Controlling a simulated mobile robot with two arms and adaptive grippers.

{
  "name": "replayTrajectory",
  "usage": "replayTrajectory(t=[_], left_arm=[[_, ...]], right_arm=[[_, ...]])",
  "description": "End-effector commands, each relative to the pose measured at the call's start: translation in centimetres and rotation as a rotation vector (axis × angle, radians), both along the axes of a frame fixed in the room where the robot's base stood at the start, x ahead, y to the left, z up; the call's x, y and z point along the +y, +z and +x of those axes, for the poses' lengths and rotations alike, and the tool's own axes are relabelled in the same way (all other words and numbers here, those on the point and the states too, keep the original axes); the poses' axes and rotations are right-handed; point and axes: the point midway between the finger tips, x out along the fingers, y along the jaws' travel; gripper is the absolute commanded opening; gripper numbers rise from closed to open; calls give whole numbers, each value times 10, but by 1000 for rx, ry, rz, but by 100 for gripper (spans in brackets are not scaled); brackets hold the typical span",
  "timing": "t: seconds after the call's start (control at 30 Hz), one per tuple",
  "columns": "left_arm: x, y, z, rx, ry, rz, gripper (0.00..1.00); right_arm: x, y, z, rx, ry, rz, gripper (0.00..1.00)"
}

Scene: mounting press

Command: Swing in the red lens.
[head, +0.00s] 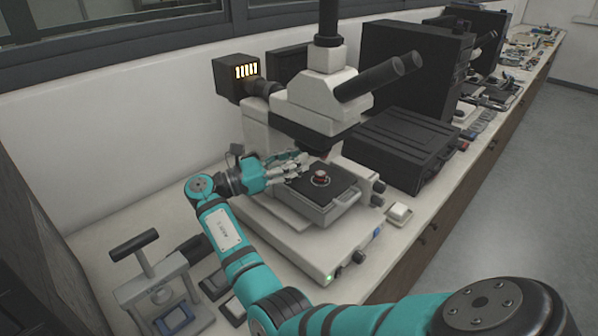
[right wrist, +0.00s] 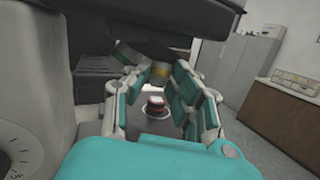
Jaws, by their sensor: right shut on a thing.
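The microscope (head: 315,105) stands on the bench, with its lenses under the head. A small red band (head: 325,153) shows on a lens there, just right of my right gripper. My right gripper (head: 300,160) reaches in from the left, under the microscope's head and above its stage (head: 335,205). In the right wrist view, a lens with a yellow band (right wrist: 161,70) shows between the fingertips. The fingers are shut on it, though the contact is partly hidden. My left gripper is not in view.
A black case (head: 405,145) lies right of the microscope. A small white box (head: 399,214) is near the bench's front edge. A hand press (head: 160,290) stands at front left. The microscope's eyepieces (head: 380,77) jut out to the right.

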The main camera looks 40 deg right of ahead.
Motion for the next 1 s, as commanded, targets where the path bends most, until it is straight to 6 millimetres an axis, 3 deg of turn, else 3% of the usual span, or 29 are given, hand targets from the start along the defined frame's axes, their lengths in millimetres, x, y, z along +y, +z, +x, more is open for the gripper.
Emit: replayTrajectory(t=[0.03, 0.33, 0.97, 1.0], left_arm=[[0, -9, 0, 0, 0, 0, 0], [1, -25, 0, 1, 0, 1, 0], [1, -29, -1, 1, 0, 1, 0], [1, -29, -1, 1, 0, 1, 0]], right_arm=[[-1, 0, 4, -2, -28, 7, 0], [-2, 3, 10, 3, -165, 52, 0], [-2, 4, 11, 4, -209, 67, 0], [-2, 4, 11, 4, -209, 67, 25]])
